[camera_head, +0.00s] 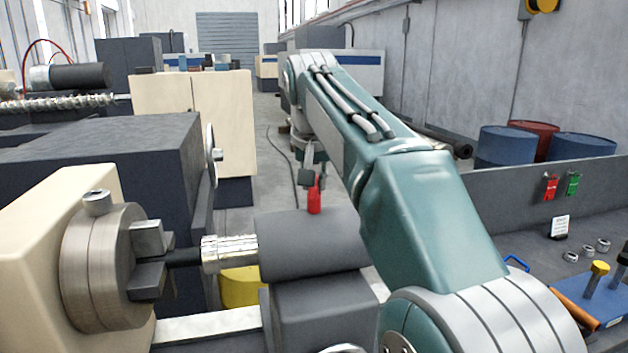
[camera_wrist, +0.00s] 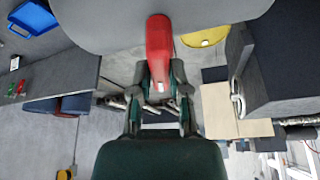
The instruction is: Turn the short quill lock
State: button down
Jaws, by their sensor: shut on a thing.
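The short quill lock is a small red lever (camera_head: 314,198) standing upright on top of the dark grey tailstock (camera_head: 312,243) in the head view. In the wrist view the red lever (camera_wrist: 158,45) hangs into the picture from the grey tailstock body (camera_wrist: 100,22) at the top. My gripper (camera_wrist: 158,80) has one finger on each side of the lever's free end and is shut on it. In the head view my gripper (camera_head: 314,172) is small and dark, just above the lever, partly hiding its upper end.
A lathe chuck (camera_head: 105,265) faces the tailstock's metal quill (camera_head: 228,253) at the left. A grey bench with tools (camera_head: 590,290) is at the right, with blue barrels (camera_head: 505,146) behind. A yellow object (camera_head: 240,287) is low behind the quill.

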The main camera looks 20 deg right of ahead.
jog(key=m+h, duration=0.1)
jog(key=m, duration=0.2)
jog(key=m+g+h, duration=0.1)
jog(key=m, duration=0.2)
jog(key=shift+w+a+f+g, duration=0.1)
jog(key=shift+f+g, duration=0.1)
jog(key=shift+g, duration=0.1)
jog(key=m+g, duration=0.1)
jog(key=m, duration=0.2)
jog(key=m+g+h, duration=0.1)
jog(key=m, duration=0.2)
jog(key=shift+m, duration=0.4)
jog(key=c, duration=0.6)
grip_release()
jog(key=shift+w, duration=0.1)
jog(key=shift+a+r, duration=0.1)
jog(key=shift+a, duration=0.05)
